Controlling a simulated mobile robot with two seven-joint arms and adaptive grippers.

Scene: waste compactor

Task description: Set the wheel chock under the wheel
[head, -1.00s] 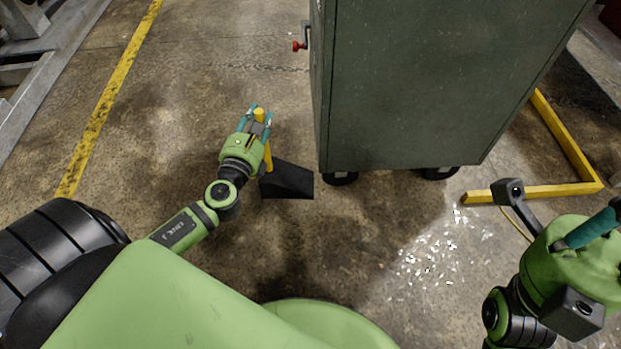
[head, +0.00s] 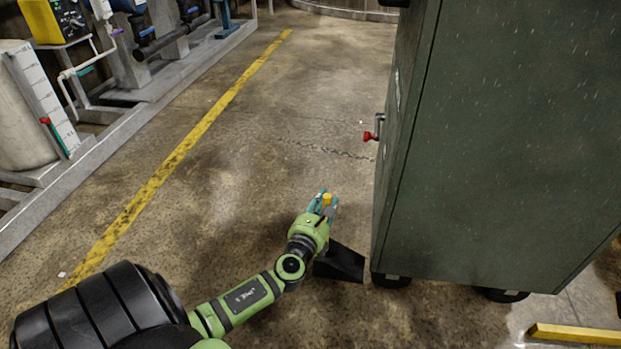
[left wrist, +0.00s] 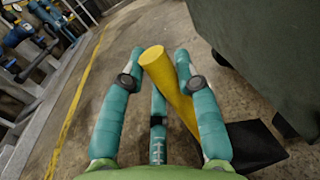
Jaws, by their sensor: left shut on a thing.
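The wheel chock (head: 340,263) is a black wedge with a yellow handle (left wrist: 164,72) that rises from it. It appears to sit on the floor just left of the near left wheel (head: 391,280) of the green cabinet (head: 500,150). A thin gap seems to show between wedge and wheel; contact is unclear. My left gripper (head: 323,201) is shut on the yellow handle, above and left of the wedge. In the left wrist view its teal fingers (left wrist: 160,55) flank the handle, and the black wedge (left wrist: 258,143) lies at lower right. My right gripper is out of view.
A red-knobbed lever (head: 371,135) sticks out from the cabinet's left side. A second wheel (head: 505,295) is to the right. A yellow floor bar (head: 575,334) lies at lower right. Floor left of the cabinet is clear up to a yellow line (head: 170,172) and metal-framed equipment.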

